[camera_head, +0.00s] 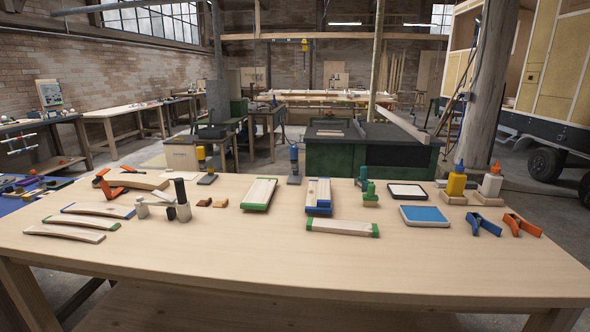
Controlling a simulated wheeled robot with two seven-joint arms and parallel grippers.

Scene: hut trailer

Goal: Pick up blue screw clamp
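A blue clamp (483,222) lies on the right part of the wooden workbench (270,262), just left of an orange clamp (522,225). It has two splayed arms; a screw on it is too small to make out. A blue-topped upright tool (294,165) stands at the bench's back edge near the middle; I cannot tell its exact kind. Neither of my grippers shows in this view.
A blue-topped board (424,216) lies left of the blue clamp. Yellow (456,182) and white (491,182) glue bottles stand behind it. Wooden pieces, grey-and-black cylinders (182,203) and another orange clamp (108,184) are farther left. The bench's front strip is clear.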

